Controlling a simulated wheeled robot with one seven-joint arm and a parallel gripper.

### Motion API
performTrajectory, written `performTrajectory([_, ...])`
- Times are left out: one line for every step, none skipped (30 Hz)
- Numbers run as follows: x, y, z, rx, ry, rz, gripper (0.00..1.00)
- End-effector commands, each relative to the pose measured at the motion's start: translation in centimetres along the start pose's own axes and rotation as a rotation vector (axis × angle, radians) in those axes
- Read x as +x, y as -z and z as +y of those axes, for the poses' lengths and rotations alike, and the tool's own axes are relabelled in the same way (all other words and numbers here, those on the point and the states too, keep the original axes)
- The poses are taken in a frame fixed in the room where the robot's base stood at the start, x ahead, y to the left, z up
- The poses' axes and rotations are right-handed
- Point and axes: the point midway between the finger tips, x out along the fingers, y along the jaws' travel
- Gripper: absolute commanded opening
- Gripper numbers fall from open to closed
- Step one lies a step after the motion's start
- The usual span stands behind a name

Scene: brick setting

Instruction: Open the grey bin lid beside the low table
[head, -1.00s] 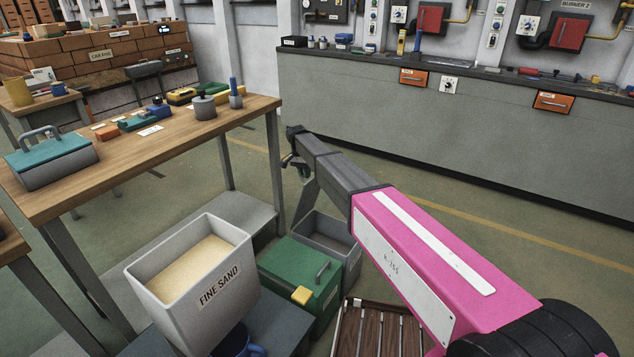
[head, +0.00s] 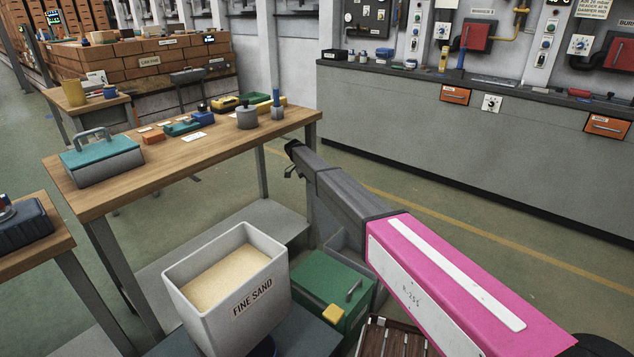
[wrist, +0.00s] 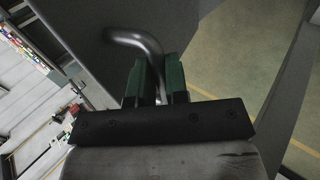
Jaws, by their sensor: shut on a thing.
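My gripper (head: 291,170) is low beside the right end of the wooden table. In the wrist view, its green-padded jaws (wrist: 158,85) are shut on a bent metal bar handle (wrist: 140,42). A dark grey panel, which looks like the bin lid (wrist: 75,45), lies beside the handle. In the head view, the grey bin (head: 334,243) stands behind the green box, and its lid (head: 322,215) is raised steeply at the back. My arm hides part of the bin and the lid. The handle cannot be made out in the head view.
A tub of fine sand (head: 187,298) and a green box (head: 318,272) with a yellow latch stand in front of the bin. The wooden table (head: 205,152) is at left. A slatted wooden crate (head: 385,340) is near my arm. Open floor (head: 480,250) lies to the right.

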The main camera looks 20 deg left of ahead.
Motion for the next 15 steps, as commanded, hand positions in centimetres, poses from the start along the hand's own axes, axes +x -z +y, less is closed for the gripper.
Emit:
performTrajectory([0.47, -0.06, -0.31, -0.008, -0.001, -0.003, 0.00])
performTrajectory([0.48, -0.07, -0.32, -0.008, -0.002, -0.003, 0.00])
performTrajectory([0.49, -0.07, -0.32, -0.008, -0.003, -0.003, 0.00])
performTrajectory([0.50, -0.07, -0.32, -0.008, -0.003, -0.004, 0.00])
performTrajectory([0.51, -0.08, -0.31, -0.008, -0.003, -0.004, 0.00])
performTrajectory([0.53, -0.08, -0.30, -0.008, -0.003, -0.004, 0.00])
performTrajectory([0.54, -0.08, -0.30, -0.008, -0.003, -0.004, 0.00])
performTrajectory([0.55, -0.07, -0.29, -0.008, -0.003, -0.004, 0.00])
performTrajectory([0.56, -0.07, -0.29, -0.008, -0.003, -0.004, 0.00])
performTrajectory([0.56, -0.07, -0.28, -0.008, -0.003, -0.004, 0.00])
performTrajectory([0.56, -0.07, -0.28, -0.009, -0.003, -0.004, 0.00])
performTrajectory([0.57, -0.07, -0.28, -0.009, -0.003, -0.004, 0.18])
performTrajectory([0.56, -0.05, -0.26, -0.008, -0.002, -0.004, 0.28])
performTrajectory([0.53, -0.05, -0.24, -0.008, -0.003, -0.003, 0.37])
performTrajectory([0.47, -0.04, -0.22, -0.007, -0.003, -0.003, 0.40])
